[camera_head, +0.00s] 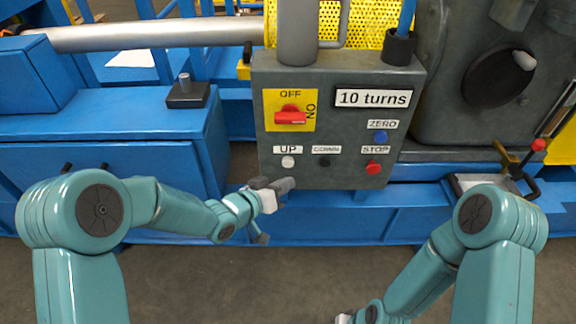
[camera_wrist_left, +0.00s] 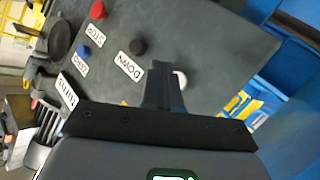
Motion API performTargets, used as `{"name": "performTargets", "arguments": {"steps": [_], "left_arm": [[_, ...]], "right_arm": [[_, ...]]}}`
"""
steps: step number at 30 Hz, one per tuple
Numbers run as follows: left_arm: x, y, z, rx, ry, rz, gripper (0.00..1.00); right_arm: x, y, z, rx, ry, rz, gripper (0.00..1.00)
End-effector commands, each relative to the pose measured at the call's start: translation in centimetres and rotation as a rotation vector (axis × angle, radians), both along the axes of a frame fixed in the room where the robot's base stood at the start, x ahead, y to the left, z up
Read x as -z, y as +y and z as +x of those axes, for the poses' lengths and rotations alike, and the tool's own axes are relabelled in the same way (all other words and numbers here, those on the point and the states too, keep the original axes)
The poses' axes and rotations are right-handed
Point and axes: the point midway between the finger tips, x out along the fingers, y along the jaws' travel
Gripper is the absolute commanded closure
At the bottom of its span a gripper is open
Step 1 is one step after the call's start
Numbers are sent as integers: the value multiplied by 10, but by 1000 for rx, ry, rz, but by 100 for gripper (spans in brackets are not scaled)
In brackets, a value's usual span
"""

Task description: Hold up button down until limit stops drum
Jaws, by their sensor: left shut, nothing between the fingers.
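The grey control box (camera_head: 330,125) carries a white UP button (camera_head: 288,161) at its lower left. My left gripper (camera_head: 290,184) is shut and empty, just below the UP button in the head view. In the left wrist view its fingertips (camera_wrist_left: 163,72) partly cover the white UP button (camera_wrist_left: 182,78); I cannot tell whether they touch it. A black DOWN button (camera_head: 324,161) is to its right, and it also shows in the left wrist view (camera_wrist_left: 137,47). A metal cylinder (camera_head: 150,35) lies at the top left; I cannot tell if it is the drum.
The box also has a red OFF/ON switch (camera_head: 290,116), a blue ZERO button (camera_head: 379,137), a red STOP button (camera_head: 374,167) and a "10 turns" label (camera_head: 373,98). Blue machine frame (camera_head: 130,125) surrounds the box. Bare floor (camera_head: 270,285) lies below.

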Motion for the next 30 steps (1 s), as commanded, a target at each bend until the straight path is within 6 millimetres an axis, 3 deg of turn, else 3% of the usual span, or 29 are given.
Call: {"name": "performTargets", "arguments": {"steps": [8,24,26,29,30], "left_arm": [[0,0,-21,0,-1,1,100],[1,2,-21,-3,0,0,100],[15,17,-18,-34,28,2,100],[65,44,-35,-100,164,1,100],[91,57,-49,-142,249,4,100]], "right_arm": [[7,0,0,0,0,0,100],[5,-4,4,17,-8,-3,100],[5,-4,4,17,-7,-3,100],[5,-4,4,15,-6,-2,100],[5,-3,4,15,-6,-2,100]]}}
